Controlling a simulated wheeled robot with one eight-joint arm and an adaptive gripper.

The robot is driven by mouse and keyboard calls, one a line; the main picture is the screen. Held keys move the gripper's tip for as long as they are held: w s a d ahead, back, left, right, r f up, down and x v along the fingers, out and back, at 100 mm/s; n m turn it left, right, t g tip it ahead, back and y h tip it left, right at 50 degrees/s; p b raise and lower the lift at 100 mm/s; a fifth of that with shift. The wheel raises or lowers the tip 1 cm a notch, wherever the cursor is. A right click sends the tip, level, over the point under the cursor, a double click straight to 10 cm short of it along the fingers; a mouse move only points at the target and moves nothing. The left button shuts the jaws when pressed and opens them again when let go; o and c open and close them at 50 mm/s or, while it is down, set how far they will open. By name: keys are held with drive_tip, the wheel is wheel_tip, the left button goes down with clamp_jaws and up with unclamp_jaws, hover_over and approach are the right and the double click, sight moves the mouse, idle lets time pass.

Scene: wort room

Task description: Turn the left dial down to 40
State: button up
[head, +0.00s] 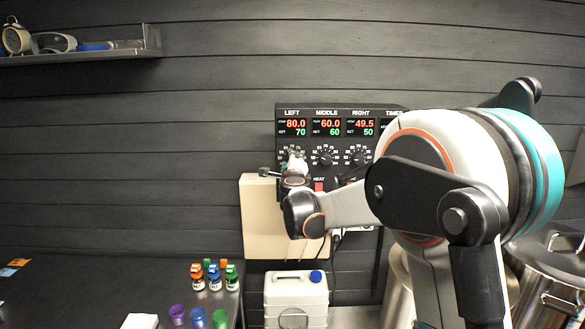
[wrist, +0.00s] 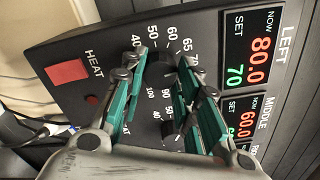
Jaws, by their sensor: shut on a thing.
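The left dial (wrist: 158,70) is a black knob on a dark control panel (head: 283,113). In the wrist view it sits between the green-padded fingers of my gripper (wrist: 160,62), which is shut on it. Its display (wrist: 254,50), labelled LEFT, reads NOW 80.0 and SET 70. Scale marks from 40 to 70 show around the dial; the fingers cover part of the scale. In the head view my gripper (head: 293,162) is at the panel's left dial and mostly hides it.
The middle dial (head: 325,155) and right dial (head: 358,155) are close beside it. A red HEAT switch (wrist: 67,72) is near the fingers. My arm hides the panel's right end. Small bottles (head: 214,280) stand on the dark counter; a white canister (head: 297,295) stands below the panel.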

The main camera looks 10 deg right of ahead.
drive_tip(key=shift+f+n+b, duration=0.1)
drive_tip(key=shift+n+b, duration=2.35)
drive_tip(key=shift+n, duration=8.85)
drive_tip(key=o, duration=1.1)
drive_tip(key=s, duration=0.4)
drive_tip(key=s+a, duration=0.1)
drive_tip(key=s, duration=0.3)
drive_tip(key=s+a, duration=0.1)
drive_tip(key=s, duration=0.2)
drive_tip(key=shift+s+a, duration=0.25)
drive_tip(key=shift+s, duration=0.15)
